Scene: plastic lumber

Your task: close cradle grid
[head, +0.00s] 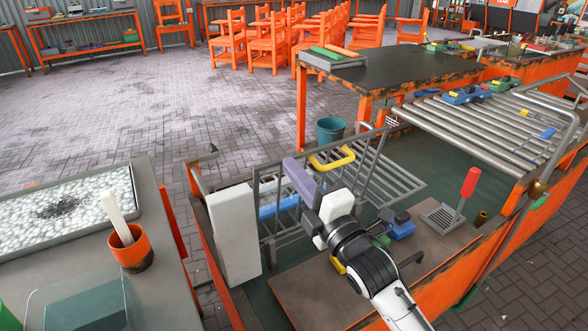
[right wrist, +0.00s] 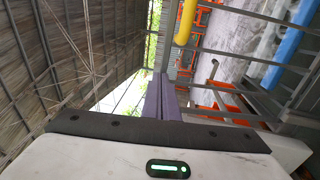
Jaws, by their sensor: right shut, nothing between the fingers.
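The cradle grid (head: 375,160) is a grey metal frame with bars and a yellow handle (head: 332,160), in the middle of the head view. Its front frame stands upright, and other bars lie lower behind it. A blue bar (head: 280,207) sits low at its left side. My right gripper (head: 296,172), with purple fingers, is shut and empty, close in front of the frame's left part. I cannot tell if it touches. In the right wrist view the shut fingers (right wrist: 160,98) point toward the yellow handle (right wrist: 185,22), with a gap between. My left gripper is not in view.
A white block (head: 234,235) stands left of the grid. A roller rack (head: 480,120) is at the right, a teal bucket (head: 330,130) behind.

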